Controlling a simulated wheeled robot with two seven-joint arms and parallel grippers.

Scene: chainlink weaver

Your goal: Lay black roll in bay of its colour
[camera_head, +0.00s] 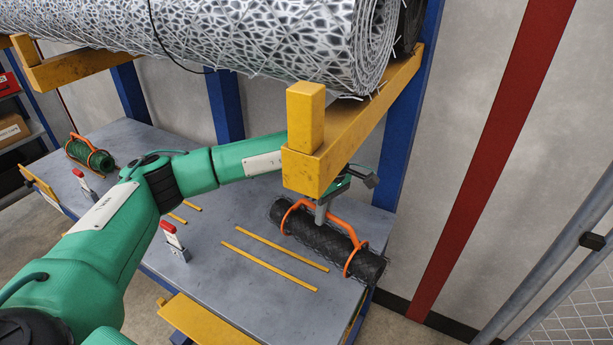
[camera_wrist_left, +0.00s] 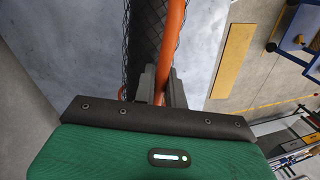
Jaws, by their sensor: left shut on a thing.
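The black roll (camera_head: 318,243) is a dark mesh cylinder with an orange carrying handle (camera_head: 330,220). It is at the right end of the grey table (camera_head: 215,270), beside two parallel yellow strips (camera_head: 275,255). I cannot tell whether it touches the table. My left gripper (camera_head: 322,212) is shut on the orange handle, partly hidden by a yellow rack arm. In the left wrist view, the fingers (camera_wrist_left: 158,88) close on the orange handle (camera_wrist_left: 173,45), with the black mesh (camera_wrist_left: 146,40) next to it. Bay colour marks cannot be made out. My right gripper is not in view.
A yellow rack arm (camera_head: 350,125) carrying a large silver mesh roll (camera_head: 250,35) overhangs my left forearm. A green roll (camera_head: 88,155) with an orange handle lies at the table's far left. Red-handled clamps (camera_head: 172,240) stand on the table. A wall closes the right.

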